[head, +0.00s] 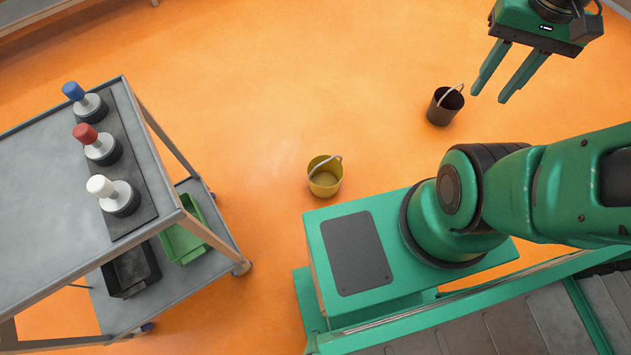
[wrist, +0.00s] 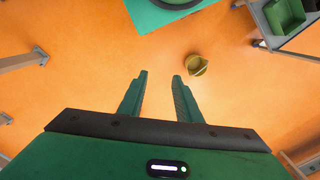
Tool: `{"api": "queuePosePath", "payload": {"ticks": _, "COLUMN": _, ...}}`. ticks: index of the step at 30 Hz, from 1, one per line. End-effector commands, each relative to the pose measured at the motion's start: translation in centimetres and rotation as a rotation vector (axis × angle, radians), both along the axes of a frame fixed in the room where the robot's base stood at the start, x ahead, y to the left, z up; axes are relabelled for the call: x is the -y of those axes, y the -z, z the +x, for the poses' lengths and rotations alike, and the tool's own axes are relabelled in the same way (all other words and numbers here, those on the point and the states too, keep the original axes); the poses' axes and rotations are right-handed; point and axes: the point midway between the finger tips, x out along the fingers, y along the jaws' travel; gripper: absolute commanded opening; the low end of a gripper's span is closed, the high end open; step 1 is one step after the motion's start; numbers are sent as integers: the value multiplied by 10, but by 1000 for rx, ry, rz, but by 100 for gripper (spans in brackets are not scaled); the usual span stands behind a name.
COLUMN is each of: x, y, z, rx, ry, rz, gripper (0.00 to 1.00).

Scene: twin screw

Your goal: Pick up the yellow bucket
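The yellow bucket (head: 325,178) stands upright on the orange floor in the head view, between the cart and my green base. Its handle leans over the rim and it looks empty. My gripper (head: 490,97) is at the upper right of the head view, open and empty, well above the floor and apart from the bucket. In the wrist view the yellow bucket (wrist: 196,65) shows just beyond the right fingertip, lower down on the floor. The two fingers of my gripper (wrist: 160,75) are spread with nothing between them.
A dark bucket (head: 445,106) with a handle stands on the floor below my gripper. A grey cart (head: 40,190) at left bears blue-, red- and white-topped items, with a green bin (head: 185,240) and a black bin (head: 130,268) on its lower shelf. The floor between is clear.

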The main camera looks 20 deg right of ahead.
Motion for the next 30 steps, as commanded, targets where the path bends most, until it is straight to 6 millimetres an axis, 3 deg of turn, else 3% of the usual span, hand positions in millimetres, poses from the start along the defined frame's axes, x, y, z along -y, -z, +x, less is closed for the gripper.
{"api": "queuePosePath", "payload": {"ticks": 14, "x": 2, "y": -4, "z": -6, "rx": 13, "ry": 6, "rz": -6, "gripper": 31}}
{"api": "queuePosePath", "payload": {"ticks": 20, "x": -1, "y": 8, "z": 39, "rx": 9, "ry": 47, "rz": -42, "gripper": 31}}
{"api": "queuePosePath", "payload": {"ticks": 30, "x": 13, "y": 63, "z": 152, "rx": 35, "ry": 145, "rz": -111, "gripper": 31}}
